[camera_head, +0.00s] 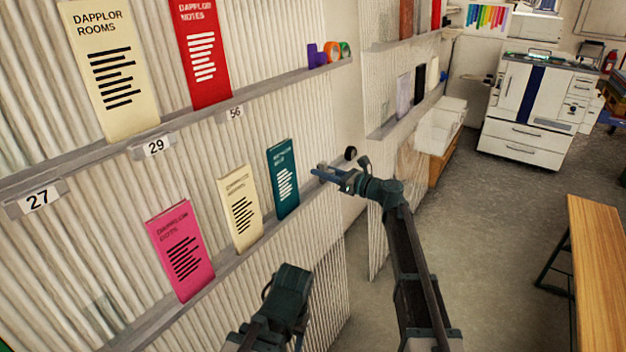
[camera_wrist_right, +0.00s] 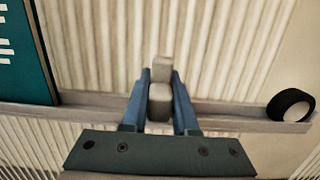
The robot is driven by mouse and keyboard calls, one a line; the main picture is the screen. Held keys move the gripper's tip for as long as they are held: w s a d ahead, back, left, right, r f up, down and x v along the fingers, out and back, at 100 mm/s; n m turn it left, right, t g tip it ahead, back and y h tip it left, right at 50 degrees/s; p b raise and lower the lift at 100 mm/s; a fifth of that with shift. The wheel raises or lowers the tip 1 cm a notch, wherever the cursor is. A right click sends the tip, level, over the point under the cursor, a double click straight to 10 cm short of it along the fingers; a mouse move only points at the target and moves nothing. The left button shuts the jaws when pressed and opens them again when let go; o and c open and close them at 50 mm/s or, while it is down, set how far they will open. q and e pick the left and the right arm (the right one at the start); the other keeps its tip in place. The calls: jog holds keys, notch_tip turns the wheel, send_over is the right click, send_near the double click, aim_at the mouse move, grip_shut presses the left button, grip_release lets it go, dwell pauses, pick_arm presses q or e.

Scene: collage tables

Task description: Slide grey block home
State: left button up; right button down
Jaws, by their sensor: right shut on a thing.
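My right gripper (camera_head: 330,173) reaches the lower ledge past the teal booklet in the head view. In the right wrist view its two blue fingers (camera_wrist_right: 160,100) are shut on the small grey block (camera_wrist_right: 160,96). A second pale grey piece shows just beyond it, and I cannot tell whether it is part of the same block. The block lies at the ledge (camera_wrist_right: 225,108), in front of the ribbed wall. I cannot tell whether it touches the ledge. My left arm shows low in the head view, but its fingers do not.
The teal booklet (camera_head: 284,178) stands left of the right gripper, with cream (camera_head: 240,207) and pink (camera_head: 181,247) booklets farther left. A black-and-white roll (camera_wrist_right: 291,105) sits on the ledge to the right. A wooden table (camera_head: 600,260) stands at far right; floor between is clear.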

jog(key=c, duration=1)
grip_release()
jog(key=shift+o, duration=0.2)
jog(key=v, duration=1.3)
jog(key=shift+s+d, duration=0.25)
jog(key=shift+d, duration=0.1)
jog(key=shift+a, duration=0.1)
jog(key=s+a+f+n+g+h+p, duration=0.25)
jog(key=s+a+n+g+p, duration=0.2)
jog(key=s+a+n, duration=0.35)
jog(key=s+a+f+n+g+h+p, duration=0.2)
jog(key=s+a+n+g+h+p, duration=0.15)
jog(key=s+a+n+p, duration=0.45)
jog(key=s+d+r+n+g+h+p, duration=0.1)
jog(key=s+d+n+h+p, duration=0.2)
jog(key=s, duration=0.6)
jog(key=s+d+r+n+g+h+p, duration=0.1)
jog(key=s+d+n+h+p, duration=0.3)
jog(key=s+n+h, duration=0.3)
jog(key=s+n, duration=0.2)
jog(key=shift+d+r+n, duration=0.15)
jog(key=shift+d+n, duration=0.15)
jog(key=shift+d, duration=0.05)
